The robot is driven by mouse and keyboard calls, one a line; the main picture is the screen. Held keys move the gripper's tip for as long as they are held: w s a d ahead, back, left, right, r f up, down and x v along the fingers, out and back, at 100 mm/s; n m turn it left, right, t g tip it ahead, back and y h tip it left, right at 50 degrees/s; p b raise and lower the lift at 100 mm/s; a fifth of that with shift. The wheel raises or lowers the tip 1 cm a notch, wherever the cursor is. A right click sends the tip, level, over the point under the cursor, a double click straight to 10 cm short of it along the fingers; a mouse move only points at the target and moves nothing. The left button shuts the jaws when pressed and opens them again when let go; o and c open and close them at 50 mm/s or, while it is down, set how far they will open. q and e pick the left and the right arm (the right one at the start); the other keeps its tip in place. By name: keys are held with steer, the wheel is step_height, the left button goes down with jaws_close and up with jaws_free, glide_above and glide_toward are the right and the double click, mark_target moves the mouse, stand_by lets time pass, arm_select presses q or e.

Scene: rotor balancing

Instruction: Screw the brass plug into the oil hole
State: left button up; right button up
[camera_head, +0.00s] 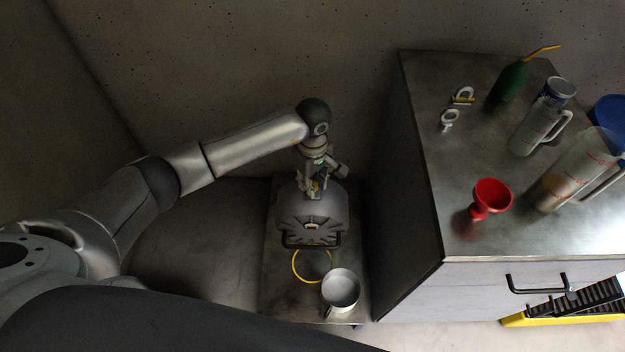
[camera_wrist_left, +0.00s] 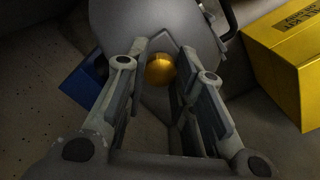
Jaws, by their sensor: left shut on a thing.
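A grey rounded machine housing (camera_head: 325,212) stands on a low metal platform (camera_head: 283,290) in the head view; its grey surface also shows in the wrist view (camera_wrist_left: 145,25). My left gripper (camera_head: 314,188) points down at the top of the housing. In the wrist view its two fingers (camera_wrist_left: 160,82) are closed about the brass plug (camera_wrist_left: 160,70), a round golden disc between the fingertips. The plug lies against or just above the housing; I cannot tell how deep it sits. The oil hole is hidden under the plug and fingers. My right gripper is not in view.
A metal pot (camera_head: 341,287) and a yellow ring (camera_head: 294,263) are at the platform's front. The cabinet top (camera_head: 440,190) at right holds a red funnel (camera_head: 490,196), a green bottle (camera_head: 508,83) and clear jugs (camera_head: 535,130). A yellow box (camera_wrist_left: 290,65) shows in the wrist view.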

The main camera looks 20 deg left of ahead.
arm_select(q)
steer(key=n, duration=0.4)
steer(key=n+p, duration=0.1)
steer(key=n, duration=0.6)
steer(key=shift+r+n+p, duration=0.1)
steer(key=shift+n+p, duration=0.2)
steer(key=shift+p, duration=0.05)
steer(key=n, duration=0.4)
steer(key=shift+p, duration=0.4)
